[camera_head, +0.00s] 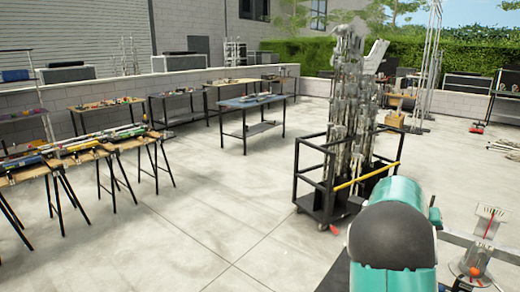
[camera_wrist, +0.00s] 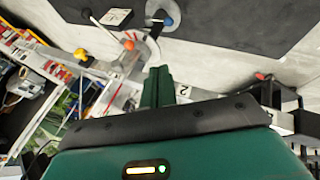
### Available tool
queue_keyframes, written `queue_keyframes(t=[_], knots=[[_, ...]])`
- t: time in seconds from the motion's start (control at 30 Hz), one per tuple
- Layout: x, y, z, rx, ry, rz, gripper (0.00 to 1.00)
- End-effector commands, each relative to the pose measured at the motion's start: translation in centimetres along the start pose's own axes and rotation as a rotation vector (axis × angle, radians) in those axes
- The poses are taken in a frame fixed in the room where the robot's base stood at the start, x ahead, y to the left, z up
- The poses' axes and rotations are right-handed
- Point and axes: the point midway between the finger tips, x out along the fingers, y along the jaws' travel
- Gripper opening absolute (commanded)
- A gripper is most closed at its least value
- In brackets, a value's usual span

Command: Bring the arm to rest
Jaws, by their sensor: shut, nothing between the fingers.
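My gripper (camera_wrist: 157,86) shows in the wrist view as green fingers standing together above a dark edge. It is shut and holds nothing. Past its tips are a grey arm-like fitting with an orange knob (camera_wrist: 128,45) and a blue-tipped lever (camera_wrist: 167,20). In the head view, a teal link of my arm (camera_head: 395,215) with a black cap fills the lower right. My gripper does not show in the head view.
A black cart (camera_head: 312,180) with tall metal grips stands just beyond my arm. A metal fitting with a dial (camera_head: 487,228) is at the lower right. A blue-topped table (camera_head: 250,102) and wooden trestle tables (camera_head: 35,170) stand left. The concrete floor between is clear.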

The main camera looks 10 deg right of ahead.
Motion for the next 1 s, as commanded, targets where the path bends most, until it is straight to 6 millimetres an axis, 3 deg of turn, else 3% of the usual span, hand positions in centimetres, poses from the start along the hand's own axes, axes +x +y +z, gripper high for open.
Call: queue_keyframes(t=[0.03,0.37,0.6,0.8,1.0], knots=[[-2.0,-0.7,0.9,0.000,0.007,-0.052,0.00],[-13.3,-6.0,8.5,-0.066,0.046,-0.346,0.00],[-21.1,-9.1,15.9,-0.165,0.098,-0.519,0.00],[-26.3,-10.7,23.2,-0.268,0.156,-0.629,0.00],[-29.7,-11.6,30.9,-0.379,0.221,-0.705,0.00]])
